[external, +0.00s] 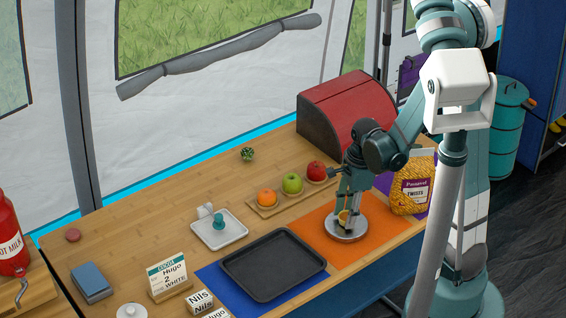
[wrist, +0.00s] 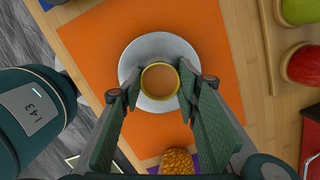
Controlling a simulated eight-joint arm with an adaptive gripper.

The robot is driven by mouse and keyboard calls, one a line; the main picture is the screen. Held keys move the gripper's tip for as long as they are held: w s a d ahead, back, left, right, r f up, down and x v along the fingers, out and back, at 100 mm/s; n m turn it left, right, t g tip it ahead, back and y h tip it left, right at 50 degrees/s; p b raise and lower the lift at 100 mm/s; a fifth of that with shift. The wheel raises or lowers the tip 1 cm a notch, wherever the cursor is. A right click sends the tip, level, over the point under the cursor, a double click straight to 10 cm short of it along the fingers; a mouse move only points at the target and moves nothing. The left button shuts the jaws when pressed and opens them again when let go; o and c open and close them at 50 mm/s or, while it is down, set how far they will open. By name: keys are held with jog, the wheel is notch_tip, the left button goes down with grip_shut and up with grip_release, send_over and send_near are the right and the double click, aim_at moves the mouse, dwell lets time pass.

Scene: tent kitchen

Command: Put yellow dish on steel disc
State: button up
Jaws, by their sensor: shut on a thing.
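The yellow dish (wrist: 145,80) is a small round cup with a brownish inside. My gripper (wrist: 158,97) is shut on it, one finger on each side of its rim. The steel disc (wrist: 171,45) is round and grey and lies on an orange mat (wrist: 215,30). In the wrist view the dish is over the disc, a little below its middle. In the external view the dish (external: 343,217) is between my fingertips (external: 346,208), low over the disc (external: 346,236). I cannot tell whether the dish touches the disc.
A wooden tray with an orange, a green apple and a red apple (external: 316,170) is left of my gripper. A red bread box (external: 345,105) stands behind. A pasta bag (external: 413,185) stands close on the right. A black tray (external: 273,264) lies on a blue mat at front left.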

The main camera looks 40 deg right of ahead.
jog(key=shift+f, duration=0.15)
jog(key=o, duration=0.5)
jog(key=shift+f, duration=0.1)
jog(key=o, duration=0.4)
jog(key=shift+r, duration=0.2)
jog(key=shift+s+d+r+p, duration=0.15)
jog(key=shift+r+p, duration=0.5)
jog(key=shift+r, duration=1.35)
jog(key=shift+s+d+r+p, duration=0.1)
jog(key=shift+d+r+p, duration=0.35)
jog(key=shift+r, duration=1.5)
jog(key=shift+s+d+r+p, duration=0.1)
jog(key=shift+r+p, duration=0.7)
jog(key=shift+r, duration=1.2)
jog(key=shift+r, duration=0.15)
